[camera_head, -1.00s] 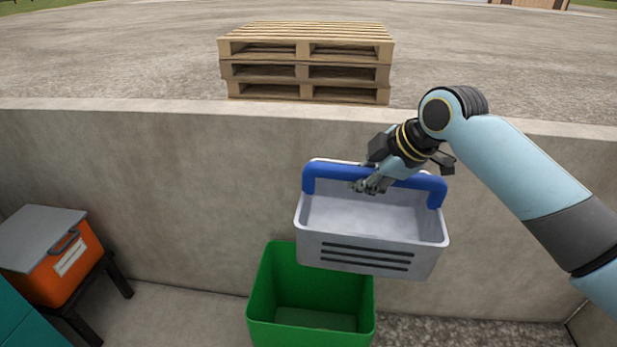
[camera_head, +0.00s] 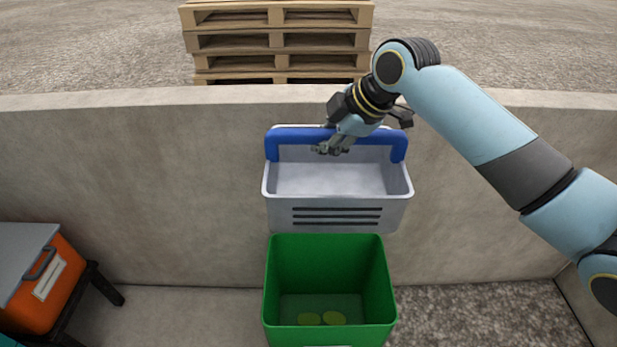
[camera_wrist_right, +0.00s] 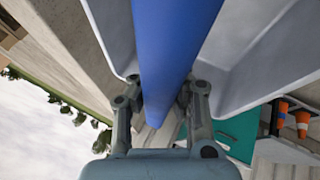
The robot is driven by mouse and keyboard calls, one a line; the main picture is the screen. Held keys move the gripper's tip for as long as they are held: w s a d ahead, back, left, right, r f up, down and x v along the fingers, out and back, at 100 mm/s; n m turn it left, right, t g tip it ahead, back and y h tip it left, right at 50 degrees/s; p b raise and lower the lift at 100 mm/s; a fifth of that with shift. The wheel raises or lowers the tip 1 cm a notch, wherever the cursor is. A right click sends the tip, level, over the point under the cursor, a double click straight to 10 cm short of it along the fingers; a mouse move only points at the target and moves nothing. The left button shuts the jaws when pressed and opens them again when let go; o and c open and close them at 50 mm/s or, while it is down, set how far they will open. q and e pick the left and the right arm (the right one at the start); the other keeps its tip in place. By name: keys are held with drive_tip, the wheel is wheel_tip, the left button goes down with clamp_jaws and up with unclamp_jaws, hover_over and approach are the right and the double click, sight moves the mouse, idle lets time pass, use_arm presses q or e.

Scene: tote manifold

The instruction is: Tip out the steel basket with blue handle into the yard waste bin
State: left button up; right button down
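The steel basket (camera_head: 338,212) is light grey with dark slots in its front and a blue handle (camera_head: 300,137) across its back top. It hangs in the air, and its visible inside looks empty. My right gripper (camera_head: 330,150) is at the middle of the handle; in the right wrist view its fingers (camera_wrist_right: 160,105) stand on both sides of the blue bar (camera_wrist_right: 172,40), closed around it. The green bin (camera_head: 328,262) is open-topped and stands below the basket, with yellow-green marks or pieces low inside. My left gripper is not in view.
A concrete wall (camera_head: 150,190) runs behind the bin and basket. Stacked wooden pallets (camera_head: 280,42) stand beyond it. An orange box with a grey lid (camera_head: 45,290) sits on a dark stand at left. Gravel floor (camera_head: 470,315) is clear right of the bin.

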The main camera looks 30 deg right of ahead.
sight(320, 192)
drive_tip(key=f+b, duration=0.6)
drive_tip(key=f, duration=0.1)
drive_tip(key=f+b, duration=0.3)
drive_tip(key=f, duration=0.1)
drive_tip(key=shift+s+f+b, duration=0.25)
drive_tip(key=shift+s+b, duration=0.05)
drive_tip(key=shift+s, duration=0.1)
drive_tip(key=shift+r, duration=0.15)
